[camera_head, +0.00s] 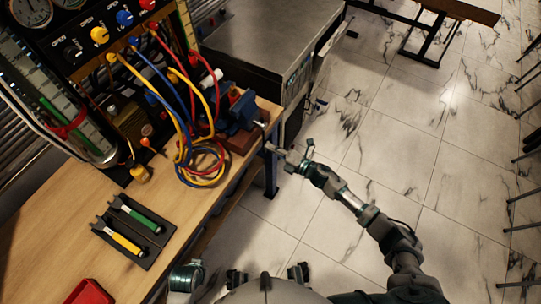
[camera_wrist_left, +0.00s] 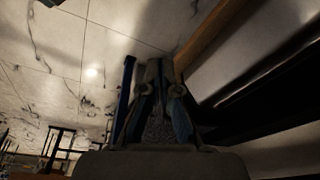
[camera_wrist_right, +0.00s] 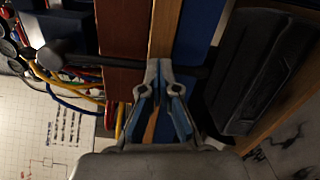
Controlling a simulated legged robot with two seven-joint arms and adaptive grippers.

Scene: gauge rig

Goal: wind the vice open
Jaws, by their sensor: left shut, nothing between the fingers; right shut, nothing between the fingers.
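The blue vice (camera_head: 240,110) stands on a red-brown block (camera_head: 241,138) at the bench's right corner. Its grey screw end and handle (camera_head: 263,124) point out past the bench edge. My right gripper (camera_head: 271,148) is shut and empty, just off that edge and below the handle in the picture. In the right wrist view, a dark bar with a round knob (camera_wrist_right: 50,55), which looks like the handle, runs behind the right fingertips (camera_wrist_right: 160,66); I cannot tell whether they touch. My left gripper (camera_wrist_left: 158,66) shows only in its wrist view, shut and empty beside the bench.
Red, blue and yellow cables (camera_head: 188,150) hang from the gauge panel and coil beside the vice. A dark tray (camera_head: 128,231) holds a green and a yellow tool. A red bin (camera_head: 90,292) sits at the near edge. A grey cabinet (camera_head: 262,45) stands behind.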

